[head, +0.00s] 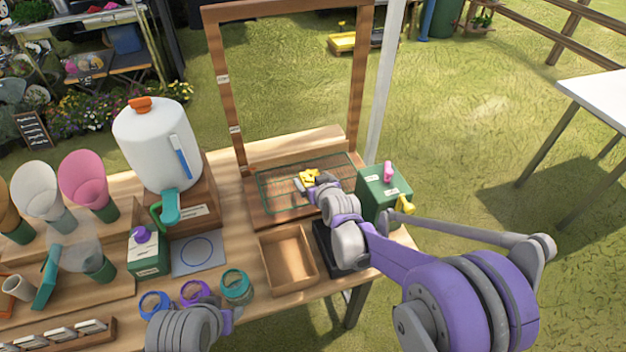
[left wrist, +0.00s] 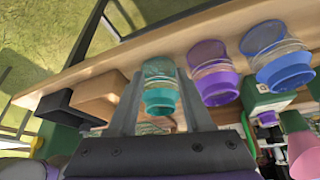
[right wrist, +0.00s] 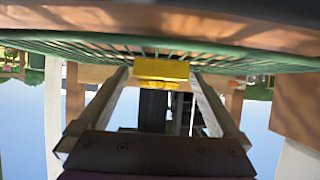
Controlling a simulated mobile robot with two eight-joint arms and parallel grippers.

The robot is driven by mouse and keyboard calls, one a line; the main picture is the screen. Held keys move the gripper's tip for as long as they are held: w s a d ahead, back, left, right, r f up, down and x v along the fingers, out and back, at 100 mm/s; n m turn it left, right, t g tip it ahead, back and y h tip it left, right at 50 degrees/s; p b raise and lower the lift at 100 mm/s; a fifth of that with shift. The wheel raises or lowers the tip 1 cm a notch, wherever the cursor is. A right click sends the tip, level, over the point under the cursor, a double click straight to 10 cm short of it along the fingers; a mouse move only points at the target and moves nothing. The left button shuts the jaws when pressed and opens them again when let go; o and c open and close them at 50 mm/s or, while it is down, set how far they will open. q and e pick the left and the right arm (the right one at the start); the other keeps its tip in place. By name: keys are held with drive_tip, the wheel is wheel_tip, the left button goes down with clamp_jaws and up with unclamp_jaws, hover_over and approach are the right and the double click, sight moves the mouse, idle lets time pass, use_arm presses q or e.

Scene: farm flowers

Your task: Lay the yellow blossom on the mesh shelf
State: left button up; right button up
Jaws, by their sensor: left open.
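The yellow blossom (head: 310,176) is at the green mesh shelf (head: 275,205), near the middle of its wire surface. In the right wrist view the blossom (right wrist: 161,72) sits between my right fingers, close against the mesh edge (right wrist: 70,45). My right gripper (head: 308,183) is low over the shelf; its fingers (right wrist: 160,75) stand apart with narrow gaps beside the blossom. The blossom's underside contact is hard to see. My left gripper (left wrist: 157,80) is open and empty, near the teal jar (left wrist: 160,90) at the table's front; its fingers hardly show in the head view.
A wooden frame (head: 222,90) rises behind the shelf. A green box (head: 385,190) stands right of it, and an empty wooden tray (head: 288,258) lies in front. A white tank (head: 155,145) and several jars, including a purple one (head: 194,293), are left. Grass lies beyond.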

drive_tip(key=shift+r, duration=0.15)
drive_tip(key=shift+s+r, duration=0.15)
drive_tip(key=shift+s, duration=0.1)
drive_tip(key=v, duration=1.1)
drive_tip(key=shift+s, duration=0.3)
drive_tip(key=s+d+f+m+g+h, duration=0.1)
drive_tip(key=s+d, duration=0.3)
drive_tip(key=s, duration=0.5)
drive_tip(key=s+d+f+m+g+h, duration=0.1)
drive_tip(key=s+d+g, duration=0.2)
drive_tip(key=s, duration=0.6)
drive_tip(key=s+d+f+m+g+h, duration=0.1)
drive_tip(key=s+d+f+g, duration=0.1)
drive_tip(key=s+d, duration=0.4)
drive_tip(key=s, duration=0.3)
drive_tip(key=shift+d+h, duration=0.4)
drive_tip(key=shift+s, duration=0.1)
